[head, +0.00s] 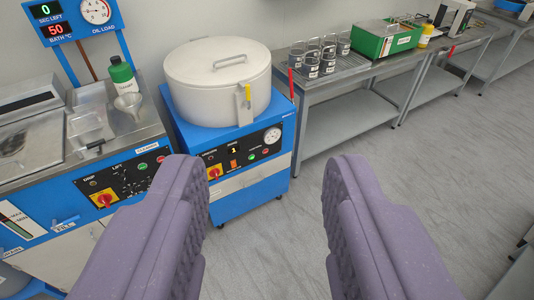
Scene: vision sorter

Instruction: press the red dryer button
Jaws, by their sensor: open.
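The blue dryer (238,193) stands ahead, with a large round pale lid (218,72) on top, closed. Its black front panel (243,153) faces me. The panel carries a small red button (265,153) at the right, next to a green button (251,156). An orange rocker switch, a red-and-yellow rotary switch and a round gauge (272,136) are also on it. My gripper (266,172) is open and empty, its two purple padded fingers wide apart in the foreground. The panel shows between and beyond the fingertips, and neither finger appears to touch it. The left finger comes close to the panel's left end in the picture.
A blue washing unit (105,185) with its own panel, display and oil gauge stands at the left. A green-and-white bottle (122,75) and funnel sit on it. Steel benches (340,93) with metal cups and a green box run to the right. The grey floor (440,160) at right is clear.

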